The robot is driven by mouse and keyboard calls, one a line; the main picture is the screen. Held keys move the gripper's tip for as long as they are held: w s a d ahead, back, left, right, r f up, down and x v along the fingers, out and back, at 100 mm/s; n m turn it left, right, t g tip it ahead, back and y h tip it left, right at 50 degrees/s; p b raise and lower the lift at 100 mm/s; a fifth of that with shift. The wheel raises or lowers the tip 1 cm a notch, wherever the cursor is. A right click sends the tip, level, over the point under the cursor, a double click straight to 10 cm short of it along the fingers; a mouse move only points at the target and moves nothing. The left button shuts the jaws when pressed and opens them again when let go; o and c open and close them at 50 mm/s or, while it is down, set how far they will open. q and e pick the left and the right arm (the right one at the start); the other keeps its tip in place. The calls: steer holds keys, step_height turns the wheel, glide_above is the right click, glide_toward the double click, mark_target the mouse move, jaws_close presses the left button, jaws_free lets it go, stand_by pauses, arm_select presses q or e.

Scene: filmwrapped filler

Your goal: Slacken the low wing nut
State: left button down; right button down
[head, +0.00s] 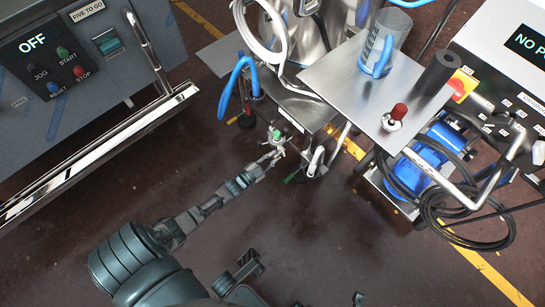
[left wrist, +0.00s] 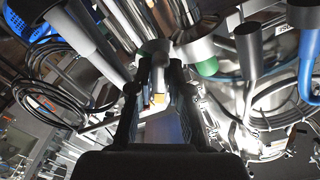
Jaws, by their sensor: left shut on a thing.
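My left gripper (head: 272,156) reaches in from the lower left to the small metal fittings under the steel machine in the middle. A green-topped fitting (head: 277,135) stands just above the fingertips in the head view. Another green part (head: 290,178) sits low, right of the gripper.
A steel shelf (head: 335,88) carries a clear jug (head: 388,38) and a red-knobbed part (head: 398,112). A blue hose (head: 233,82) hangs left of the fittings. A blue pump (head: 415,165) and coiled black hose stand right. A grey control cabinet (head: 75,75) stands left. Floor in front is open.

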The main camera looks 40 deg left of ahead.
arm_select(q)
steer(key=shift+s+f+n, duration=0.1)
steer(key=shift+f+n, duration=0.1)
steer(key=shift+n, duration=0.6)
steer(key=shift+s+f+n, duration=0.1)
steer(key=shift+f+n, duration=0.05)
steer(key=shift+n, duration=0.65)
steer(key=c, duration=1.2)
jaws_free()
steer(key=shift+f, duration=0.1)
steer(key=shift+o, duration=0.5)
steer(key=shift+w, duration=0.2)
steer(key=shift+r, duration=0.2)
steer(key=s+a, duration=0.1)
steer(key=s, duration=1.1)
steer(key=shift+f, duration=0.15)
